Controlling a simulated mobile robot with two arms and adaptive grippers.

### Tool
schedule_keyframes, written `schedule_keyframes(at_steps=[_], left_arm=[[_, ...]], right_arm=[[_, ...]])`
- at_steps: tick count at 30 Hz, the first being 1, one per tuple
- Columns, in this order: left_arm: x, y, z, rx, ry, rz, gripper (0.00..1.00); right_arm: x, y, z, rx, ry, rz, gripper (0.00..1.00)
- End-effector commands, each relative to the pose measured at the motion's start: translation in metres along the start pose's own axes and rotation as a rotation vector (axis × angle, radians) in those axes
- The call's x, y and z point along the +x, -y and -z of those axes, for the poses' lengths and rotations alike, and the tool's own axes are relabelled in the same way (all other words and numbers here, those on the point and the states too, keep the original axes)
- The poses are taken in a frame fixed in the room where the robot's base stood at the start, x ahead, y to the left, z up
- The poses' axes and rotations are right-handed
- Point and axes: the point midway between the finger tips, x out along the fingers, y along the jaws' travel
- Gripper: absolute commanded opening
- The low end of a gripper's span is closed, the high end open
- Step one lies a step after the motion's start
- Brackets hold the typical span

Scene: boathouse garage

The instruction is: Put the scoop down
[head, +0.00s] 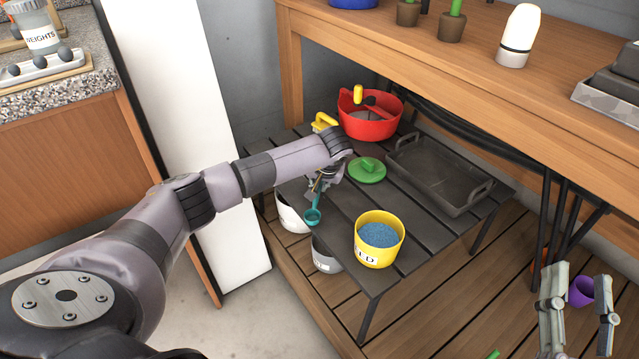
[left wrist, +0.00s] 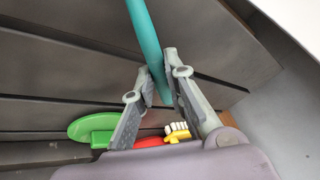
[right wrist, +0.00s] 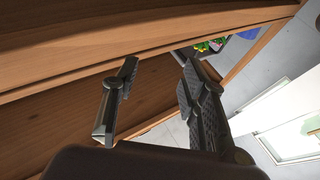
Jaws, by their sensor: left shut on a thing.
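A teal scoop (head: 313,214) hangs over the dark slatted low table (head: 330,264), near its left edge. My left gripper (head: 322,184) is shut on its handle; the teal handle (left wrist: 146,42) runs between the fingers in the left wrist view. In the head view the arm's wrist partly hides this gripper. I cannot tell whether the scoop touches the table. My right gripper (head: 580,318) is open and empty at the lower right of the head view; its fingers (right wrist: 150,92) stand apart in the right wrist view.
A yellow bucket (head: 378,253) of blue grains stands right of the scoop. Behind are a green lid (head: 367,171), a red tub (head: 370,128), a yellow brush (head: 324,122) and a dark tray (head: 474,209). A white bucket (head: 289,217) and grey bucket (head: 325,262) stand beside the table's left edge.

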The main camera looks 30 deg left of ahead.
Motion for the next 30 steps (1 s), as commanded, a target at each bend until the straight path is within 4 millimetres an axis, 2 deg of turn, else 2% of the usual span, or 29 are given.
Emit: schedule_keyframes(at_steps=[30], left_arm=[[0.0042, -0.0007, -0.0017, -0.001, 0.000, 0.001, 0.00]], right_arm=[[-0.0004, 0.0010, 0.0104, 0.002, -0.059, 0.002, 0.40]])
